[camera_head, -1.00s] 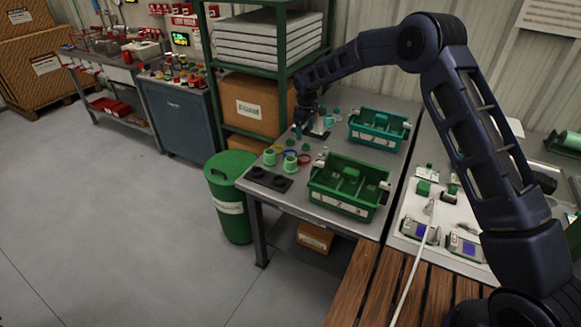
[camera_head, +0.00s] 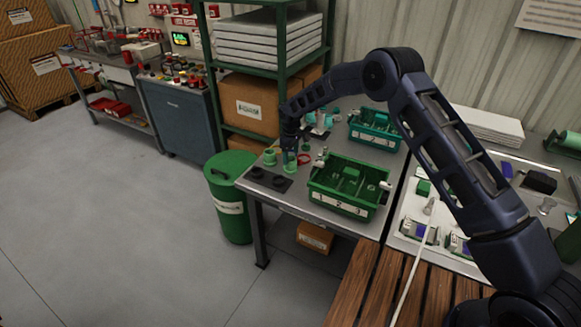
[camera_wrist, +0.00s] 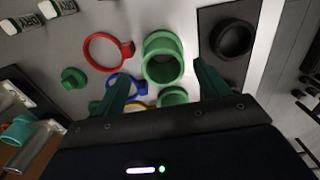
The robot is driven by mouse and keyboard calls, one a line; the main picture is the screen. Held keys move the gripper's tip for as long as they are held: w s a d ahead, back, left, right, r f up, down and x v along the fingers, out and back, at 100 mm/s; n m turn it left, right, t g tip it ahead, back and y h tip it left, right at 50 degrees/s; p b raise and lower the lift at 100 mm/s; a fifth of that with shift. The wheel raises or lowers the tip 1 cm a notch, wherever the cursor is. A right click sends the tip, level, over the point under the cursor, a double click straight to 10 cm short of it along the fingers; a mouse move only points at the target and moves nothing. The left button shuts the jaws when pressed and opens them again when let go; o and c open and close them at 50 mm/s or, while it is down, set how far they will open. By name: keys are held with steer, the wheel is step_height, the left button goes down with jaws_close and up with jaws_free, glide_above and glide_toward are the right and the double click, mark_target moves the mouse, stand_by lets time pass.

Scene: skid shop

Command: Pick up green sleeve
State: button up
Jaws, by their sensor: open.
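A green sleeve (camera_wrist: 163,60), a short hollow cylinder, stands on the bench with its open end toward the wrist camera. A second green ring-shaped piece (camera_wrist: 173,96) is partly hidden behind my gripper's body. In the head view, two green sleeves stand near the bench's front left, one at the left (camera_head: 270,157) and one at the right (camera_head: 290,166). My gripper (camera_wrist: 164,72) is open and empty, its green fingers pointing down on either side of the first sleeve in the picture. I cannot tell how high above it they are. The head view shows my gripper (camera_head: 290,147) over the right sleeve.
A dark pad (camera_head: 268,179) with round black seats lies at the bench's front left. Red (camera_wrist: 103,50), blue (camera_wrist: 118,80) and yellow rings lie beside the sleeves. A green divided tray (camera_head: 343,207) stands to the right, a teal tray (camera_head: 375,145) behind it.

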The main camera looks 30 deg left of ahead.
steer(key=shift+s+f, duration=0.2)
steer(key=shift+f, duration=2.15)
steer(key=c, duration=0.8)
